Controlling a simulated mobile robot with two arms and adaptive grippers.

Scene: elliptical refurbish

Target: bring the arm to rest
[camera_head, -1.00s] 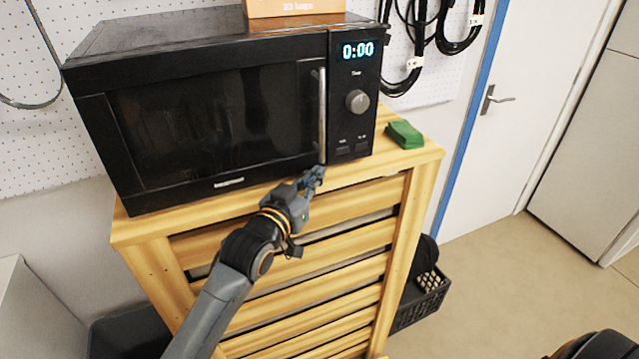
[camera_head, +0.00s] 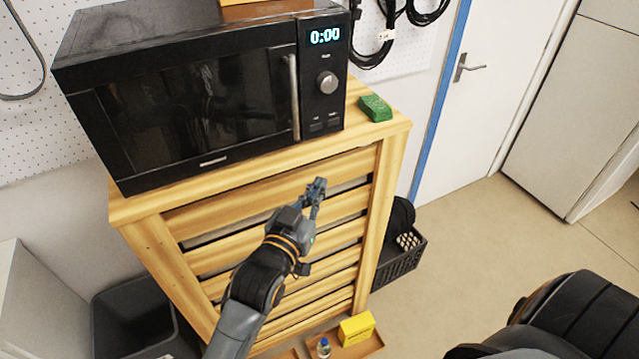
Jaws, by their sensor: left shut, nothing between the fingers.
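My left gripper (camera_head: 316,189) is shut and empty. It is in front of the slatted front of the wooden cabinet (camera_head: 150,207), below the cabinet's top edge. The black microwave (camera_head: 200,100) stands on the cabinet with its door shut and its display reading 0:00. The left gripper is below and to the right of the microwave door and appears apart from it. A dark rounded arm part, likely mine, shows at the lower right, but no right gripper fingers are visible.
A green sponge-like block (camera_head: 375,108) lies on the cabinet right of the microwave. A black crate (camera_head: 400,262) stands on the floor at right. A yellow box (camera_head: 356,328) and a small bottle (camera_head: 323,347) sit low in front. Open floor lies at right.

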